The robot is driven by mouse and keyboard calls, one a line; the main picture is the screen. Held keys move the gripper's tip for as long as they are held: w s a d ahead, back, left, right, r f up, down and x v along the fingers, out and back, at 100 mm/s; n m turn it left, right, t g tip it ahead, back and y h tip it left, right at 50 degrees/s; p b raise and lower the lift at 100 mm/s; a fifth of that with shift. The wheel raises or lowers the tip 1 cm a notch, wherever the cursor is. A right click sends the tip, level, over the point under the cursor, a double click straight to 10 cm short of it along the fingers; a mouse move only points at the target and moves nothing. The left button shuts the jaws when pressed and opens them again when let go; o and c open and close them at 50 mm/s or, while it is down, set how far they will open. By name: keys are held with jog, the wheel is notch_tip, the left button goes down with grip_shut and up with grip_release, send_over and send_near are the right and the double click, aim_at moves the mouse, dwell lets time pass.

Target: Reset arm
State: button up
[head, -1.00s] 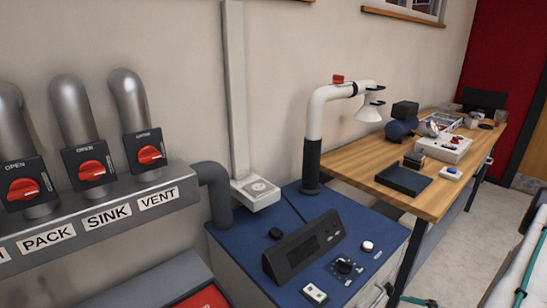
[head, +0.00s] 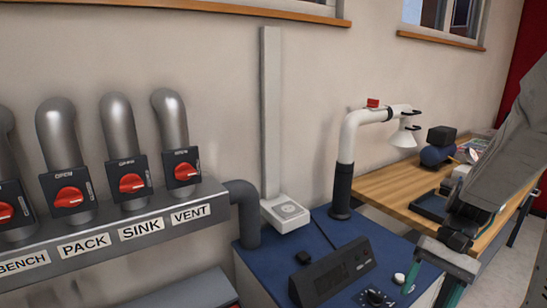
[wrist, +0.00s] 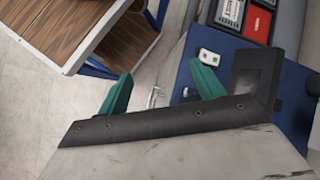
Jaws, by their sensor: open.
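My gripper (head: 434,274) is at the lower right in the head view, at the end of my grey arm. Its green fingers are spread and nothing is between them. It also shows in the wrist view (wrist: 162,70), with the two green fingers well apart. In the head view it is in front of the right side of the blue-topped cabinet (head: 308,240) and hides part of it. In the wrist view the blue surface (wrist: 178,92) lies behind the fingers. I cannot tell the exact gap to it.
A dark control box (head: 330,274) and a white extraction arm (head: 347,150) stand on the cabinet. A pipe rail with red valve knobs (head: 131,183) runs along the wall at left. A wooden bench (head: 385,190) with equipment is behind my arm. Pale floor (wrist: 40,110) shows at left in the wrist view.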

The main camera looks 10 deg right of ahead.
jog(key=s+a+r+n+t+h, duration=0.4)
jog(key=s+a+r+n+h, duration=0.2)
jog(key=a+r, duration=0.7)
jog(key=shift+s+r+n+t+h, duration=0.35)
jog(key=shift+s+n, duration=0.45)
jog(key=shift+s, duration=0.35)
